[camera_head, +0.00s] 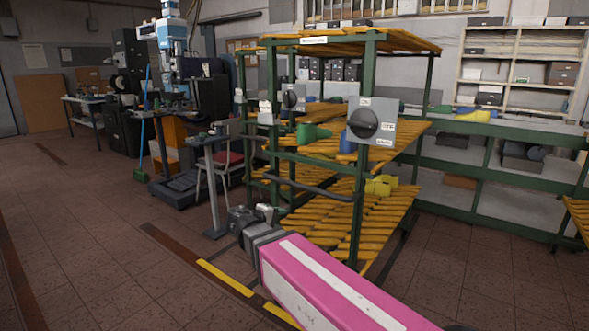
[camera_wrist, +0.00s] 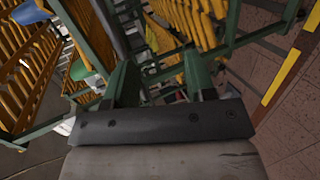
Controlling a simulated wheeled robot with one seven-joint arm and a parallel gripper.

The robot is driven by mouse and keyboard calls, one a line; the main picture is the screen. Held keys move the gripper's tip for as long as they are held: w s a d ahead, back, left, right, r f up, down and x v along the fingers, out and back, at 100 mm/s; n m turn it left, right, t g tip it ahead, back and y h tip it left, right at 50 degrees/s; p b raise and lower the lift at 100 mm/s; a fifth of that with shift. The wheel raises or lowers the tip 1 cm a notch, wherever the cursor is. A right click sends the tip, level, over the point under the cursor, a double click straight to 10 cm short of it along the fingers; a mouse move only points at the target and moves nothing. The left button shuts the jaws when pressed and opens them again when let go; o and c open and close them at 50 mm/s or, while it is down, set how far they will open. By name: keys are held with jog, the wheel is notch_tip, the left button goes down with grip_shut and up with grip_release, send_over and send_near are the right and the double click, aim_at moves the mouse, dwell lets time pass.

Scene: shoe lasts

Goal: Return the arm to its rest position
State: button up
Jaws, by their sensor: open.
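My pink arm (camera_head: 330,290) with a white stripe reaches from the bottom right of the head view towards the middle. My gripper (camera_head: 252,216) is at its far end, low in front of the green-framed rack (camera_head: 357,215). In the wrist view, the two fingers of my gripper (camera_wrist: 162,80) stand apart with nothing held between them. The rack's yellow slats and green bars lie beyond the fingers. I cannot tell the exact gap between gripper and rack.
The rack's yellow slatted shelves hold a green last (camera_head: 313,133), a blue last (camera_head: 346,141) and a yellow last (camera_head: 381,185). A grey box with a black dial (camera_head: 372,121) is on its front. The tiled floor (camera_head: 120,240) at left is clear.

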jog(key=s+d+f+m+g+y, duration=0.4)
jog(key=d+f+g, duration=0.1)
jog(key=d+f, duration=0.7)
jog(key=s+d+f+m+g+y, duration=0.3)
jog(key=d+f+m+g+y, duration=0.2)
jog(key=d+f, duration=0.6)
jog(key=shift+s+d+f+m, duration=0.3)
jog(key=shift+s+d+f, duration=0.1)
jog(key=shift+d, duration=0.5)
jog(key=shift+c, duration=0.5)
